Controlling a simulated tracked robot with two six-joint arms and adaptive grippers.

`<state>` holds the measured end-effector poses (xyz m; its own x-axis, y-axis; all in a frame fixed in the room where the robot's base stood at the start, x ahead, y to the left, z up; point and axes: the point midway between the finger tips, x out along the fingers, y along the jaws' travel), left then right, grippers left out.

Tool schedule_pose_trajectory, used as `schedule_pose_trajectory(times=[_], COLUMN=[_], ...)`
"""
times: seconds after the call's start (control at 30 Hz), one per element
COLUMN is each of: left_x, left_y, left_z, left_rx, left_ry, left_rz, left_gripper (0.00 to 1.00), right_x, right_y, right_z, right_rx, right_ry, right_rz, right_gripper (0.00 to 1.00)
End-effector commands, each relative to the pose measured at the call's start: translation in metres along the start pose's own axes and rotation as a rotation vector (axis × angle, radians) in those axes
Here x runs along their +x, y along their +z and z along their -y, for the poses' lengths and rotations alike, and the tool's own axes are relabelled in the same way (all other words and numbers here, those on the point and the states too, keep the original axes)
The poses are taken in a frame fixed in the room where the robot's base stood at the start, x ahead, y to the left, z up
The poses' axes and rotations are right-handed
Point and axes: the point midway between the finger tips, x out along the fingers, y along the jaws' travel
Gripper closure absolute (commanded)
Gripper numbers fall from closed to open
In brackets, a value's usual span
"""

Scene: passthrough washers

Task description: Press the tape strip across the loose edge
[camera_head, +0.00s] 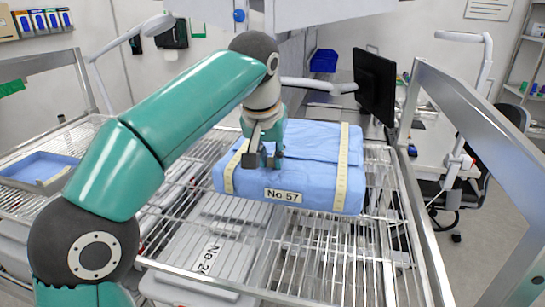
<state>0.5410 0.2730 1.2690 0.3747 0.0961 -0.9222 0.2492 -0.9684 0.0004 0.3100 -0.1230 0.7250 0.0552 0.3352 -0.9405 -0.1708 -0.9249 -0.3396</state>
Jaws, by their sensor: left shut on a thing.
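A blue wrapped package (310,150) lies on the wire rack, with a label reading "No 57" (283,195) on its front edge. A cream tape strip (343,170) runs over its right side and down the front. Another cream tape strip (230,178) runs over its left side, partly hidden by my gripper. My left gripper (262,160) points down at the package's left part, beside the left strip. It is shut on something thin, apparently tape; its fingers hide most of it. I cannot make out a loose edge. My right gripper is out of view.
The wire rack (320,262) has free room in front of the package. Grey boxes (195,262) sit below it. A blue tray (38,168) is at the left. Metal frame rails (428,235) border the right side. A black monitor (374,86) stands behind.

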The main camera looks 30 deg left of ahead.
Motion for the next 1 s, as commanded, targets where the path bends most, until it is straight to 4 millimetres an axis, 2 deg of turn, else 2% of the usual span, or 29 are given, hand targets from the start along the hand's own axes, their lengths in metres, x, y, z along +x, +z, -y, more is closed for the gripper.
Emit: schedule_pose_trajectory(times=[0.47,0.5,0.63,1.0], left_x=[0.0033,0.0034,0.0036,0.0023], left_y=[0.0022,0.0023,0.0024,0.0013], left_z=[-0.0011,-0.0011,-0.0012,-0.0012], left_rx=[0.003,0.004,0.004,0.003], left_ry=[-0.003,-0.003,-0.003,-0.002], left_rz=[0.012,0.012,0.013,0.008], left_gripper=[0.92,0.74,0.52,0.51], right_x=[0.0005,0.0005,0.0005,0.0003], right_y=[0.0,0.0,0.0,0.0], right_z=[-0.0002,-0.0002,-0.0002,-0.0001], right_rx=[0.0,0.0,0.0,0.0], right_ry=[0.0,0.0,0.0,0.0], right_rz=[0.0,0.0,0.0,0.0], right_gripper=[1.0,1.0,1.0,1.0])
